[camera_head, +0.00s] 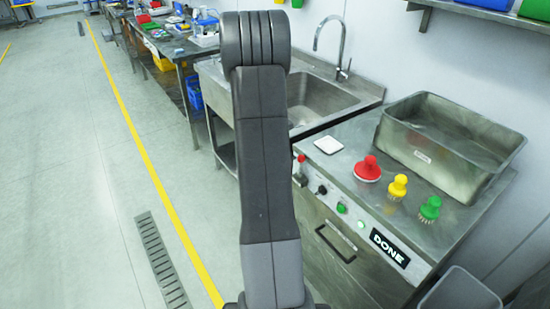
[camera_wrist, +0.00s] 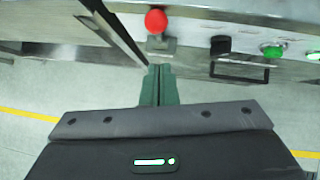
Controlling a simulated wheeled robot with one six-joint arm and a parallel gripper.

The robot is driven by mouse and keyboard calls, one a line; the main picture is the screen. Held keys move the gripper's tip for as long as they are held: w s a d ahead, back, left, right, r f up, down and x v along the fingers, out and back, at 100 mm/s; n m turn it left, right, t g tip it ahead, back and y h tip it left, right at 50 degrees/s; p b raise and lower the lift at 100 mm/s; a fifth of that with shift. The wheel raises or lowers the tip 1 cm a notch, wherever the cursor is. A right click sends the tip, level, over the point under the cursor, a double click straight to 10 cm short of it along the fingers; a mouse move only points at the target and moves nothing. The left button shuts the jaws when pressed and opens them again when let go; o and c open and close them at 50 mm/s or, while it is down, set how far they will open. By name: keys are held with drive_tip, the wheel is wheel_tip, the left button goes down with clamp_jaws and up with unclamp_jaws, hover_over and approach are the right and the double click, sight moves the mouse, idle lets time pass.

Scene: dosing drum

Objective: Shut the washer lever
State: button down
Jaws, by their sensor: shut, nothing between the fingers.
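The washer lever shows in the wrist view as a red knob (camera_wrist: 156,20) above a grey metal bracket on the steel front panel. In the head view the lever (camera_head: 300,168) stands at the left end of the washer's front panel, close beside my dark arm. My gripper (camera_wrist: 159,84) has green fingers that are closed together and empty. In the wrist view the fingertips lie just below the bracket, and I cannot tell whether they touch it. In the head view my arm hides the gripper.
The panel also carries a black knob (camera_head: 322,190), a green button (camera_head: 341,208) and a dark handle (camera_head: 335,243). On top are a white dish (camera_head: 328,145), red, yellow and green brushes, and a steel bin (camera_head: 398,150). A sink (camera_head: 310,100) adjoins; the left floor is clear.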

drive_tip(key=v, duration=0.9)
drive_tip(key=shift+w+d+r+p, duration=0.3)
drive_tip(key=shift+w+p, duration=0.05)
drive_tip(key=shift+p, duration=0.1)
